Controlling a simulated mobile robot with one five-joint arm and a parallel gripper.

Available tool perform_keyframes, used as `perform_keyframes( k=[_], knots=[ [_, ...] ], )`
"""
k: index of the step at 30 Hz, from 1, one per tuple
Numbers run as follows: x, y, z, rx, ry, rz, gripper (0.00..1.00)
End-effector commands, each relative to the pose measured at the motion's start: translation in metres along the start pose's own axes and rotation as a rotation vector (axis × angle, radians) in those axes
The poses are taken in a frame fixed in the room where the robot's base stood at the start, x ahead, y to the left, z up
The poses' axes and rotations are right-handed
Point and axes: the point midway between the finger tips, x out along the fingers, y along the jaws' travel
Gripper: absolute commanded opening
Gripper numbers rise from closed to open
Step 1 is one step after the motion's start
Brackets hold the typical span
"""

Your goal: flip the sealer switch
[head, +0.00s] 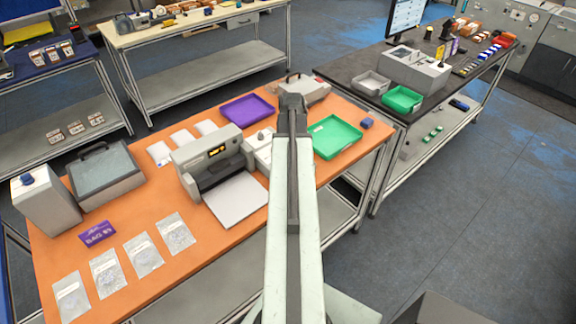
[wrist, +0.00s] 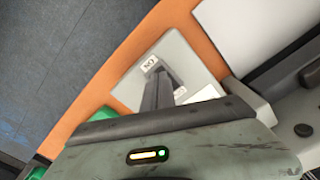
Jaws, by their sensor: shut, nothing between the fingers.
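The sealer (head: 210,158) is a grey machine with a lit orange display and a white plate in front, on the orange bench. A small pale box (head: 257,152) stands at its right, partly behind my arm. In the wrist view a light grey panel (wrist: 185,50) carries an ON label (wrist: 149,65) and a second label, partly covered. My gripper (wrist: 154,72) is shut and empty, with its fingers over the panel between the two labels. The switch itself is hidden behind the fingers, and I cannot tell whether they touch it. The gripper is not clear in the head view.
A green tray (head: 334,137) is right of my arm, with a small blue block (head: 367,123) beside it. A purple tray (head: 246,109) is behind the sealer. Clear pouches (head: 143,254) lie at the front left. A dark bench (head: 425,100) stands at the right.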

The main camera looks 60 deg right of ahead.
Motion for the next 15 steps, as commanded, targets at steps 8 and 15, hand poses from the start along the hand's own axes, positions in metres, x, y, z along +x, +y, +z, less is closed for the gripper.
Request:
perform_keyframes(
  k=[8,15],
  knots=[
    [-0.031,0.0,0.0,0.0,0.0,0.0,0.0],
    [-0.053,0.0,0.0,0.0,0.0,0.0,0.0]
  ],
)
